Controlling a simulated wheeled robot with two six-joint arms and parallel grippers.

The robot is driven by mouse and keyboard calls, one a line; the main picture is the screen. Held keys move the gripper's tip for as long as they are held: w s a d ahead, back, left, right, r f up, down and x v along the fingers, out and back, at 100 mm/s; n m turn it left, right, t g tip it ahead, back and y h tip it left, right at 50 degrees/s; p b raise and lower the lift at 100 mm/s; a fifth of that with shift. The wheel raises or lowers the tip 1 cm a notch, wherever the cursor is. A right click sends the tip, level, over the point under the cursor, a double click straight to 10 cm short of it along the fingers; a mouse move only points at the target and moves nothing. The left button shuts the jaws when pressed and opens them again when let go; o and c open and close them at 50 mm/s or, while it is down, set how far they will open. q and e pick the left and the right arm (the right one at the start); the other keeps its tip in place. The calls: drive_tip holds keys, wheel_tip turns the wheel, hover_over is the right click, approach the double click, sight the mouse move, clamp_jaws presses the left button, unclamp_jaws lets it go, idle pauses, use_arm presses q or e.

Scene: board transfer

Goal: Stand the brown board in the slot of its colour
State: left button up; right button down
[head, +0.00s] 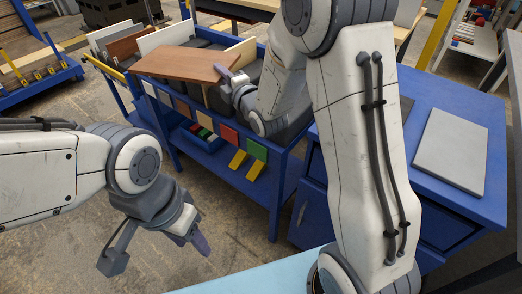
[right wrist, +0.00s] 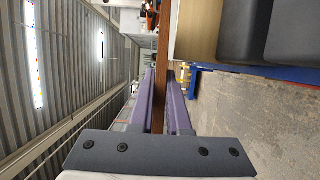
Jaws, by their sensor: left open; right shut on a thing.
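The brown board (head: 178,63) is held nearly flat above the slotted blue rack (head: 275,140). My right gripper (head: 224,76) is shut on the board's right end. The right wrist view shows the board (right wrist: 163,75) edge-on between the two purple fingers (right wrist: 166,95). The rack's front carries a row of colour plates, among them a brown one (head: 182,108), a red one (head: 228,135) and a green one (head: 257,150). The board hides part of the slots. My left gripper (head: 196,241) is open and empty, low in front of the rack and apart from it.
Other boards stand in the rack: a white one (head: 110,35), a reddish-brown one (head: 130,43) and a cream one (head: 236,56). A blue cabinet (head: 440,180) with a grey slab (head: 452,152) stands at right. A light blue surface (head: 255,280) is at the bottom. Bare floor lies at left.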

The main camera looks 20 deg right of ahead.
drive_tip(key=shift+r, duration=0.15)
drive_tip(key=s+d+r+p, duration=0.1)
drive_tip(key=s+r+p, duration=0.1)
drive_tip(key=s+r, duration=0.2)
drive_tip(key=s+d+r+p, duration=0.1)
drive_tip(key=s+r+p, duration=0.2)
drive_tip(key=r, duration=0.8)
drive_tip(key=v, duration=0.2)
drive_tip(key=shift+s, duration=0.35)
